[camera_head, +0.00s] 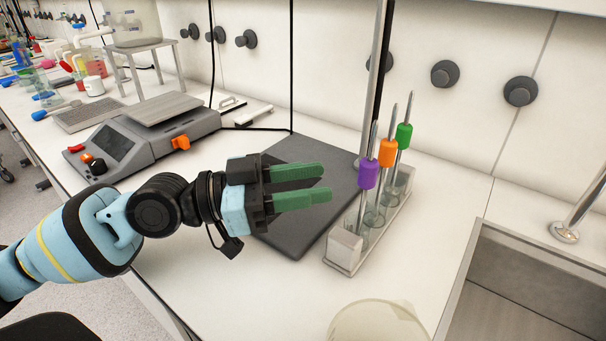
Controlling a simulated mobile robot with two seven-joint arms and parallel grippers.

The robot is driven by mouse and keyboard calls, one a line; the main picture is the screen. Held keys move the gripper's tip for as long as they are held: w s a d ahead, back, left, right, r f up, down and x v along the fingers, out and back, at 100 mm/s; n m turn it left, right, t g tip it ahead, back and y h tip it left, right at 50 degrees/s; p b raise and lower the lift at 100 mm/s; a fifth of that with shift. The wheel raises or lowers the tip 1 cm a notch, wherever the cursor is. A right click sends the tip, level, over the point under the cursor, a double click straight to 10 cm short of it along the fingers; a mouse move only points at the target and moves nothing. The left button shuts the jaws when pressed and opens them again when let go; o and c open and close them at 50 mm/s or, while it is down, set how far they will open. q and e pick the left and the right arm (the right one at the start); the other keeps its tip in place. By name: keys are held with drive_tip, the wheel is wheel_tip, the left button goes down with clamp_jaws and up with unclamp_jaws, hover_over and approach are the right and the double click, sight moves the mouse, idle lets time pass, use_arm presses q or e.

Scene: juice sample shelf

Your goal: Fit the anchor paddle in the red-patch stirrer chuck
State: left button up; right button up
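Three thin metal rods stand in a clear rack (346,250) right of centre. They carry a purple collar (369,175), an orange collar (388,152) and a green collar (404,136). Their lower ends are inside the rack, and I cannot tell which one is the anchor paddle. A vertical metal stand post (377,75) rises behind a dark grey base plate (325,160). No chuck or red patch shows. My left gripper (328,182) is open and empty above the plate, its green fingers pointing right, left of the purple-collared rod and apart from it. My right gripper is not in view.
A grey balance (165,130) with an orange knob stands left of the plate. A sink (540,285) is at the right, with a metal tap (580,210). A pale round vessel (378,322) is at the bottom edge. Bare bench (230,290) lies in front of my gripper.

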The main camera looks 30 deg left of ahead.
sight(370, 160)
use_arm(q)
drive_tip(key=p+x, duration=0.2)
drive_tip(key=r+p+x, duration=0.1)
drive_tip(key=p+x, duration=0.1)
drive_tip(key=shift+f+p+x, duration=0.25)
drive_tip(key=shift+p+x, duration=0.15)
drive_tip(key=shift+x, duration=0.75)
drive_tip(key=shift+f+p+x, duration=0.2)
drive_tip(key=shift+p+x, duration=0.2)
drive_tip(key=shift+x, duration=0.75)
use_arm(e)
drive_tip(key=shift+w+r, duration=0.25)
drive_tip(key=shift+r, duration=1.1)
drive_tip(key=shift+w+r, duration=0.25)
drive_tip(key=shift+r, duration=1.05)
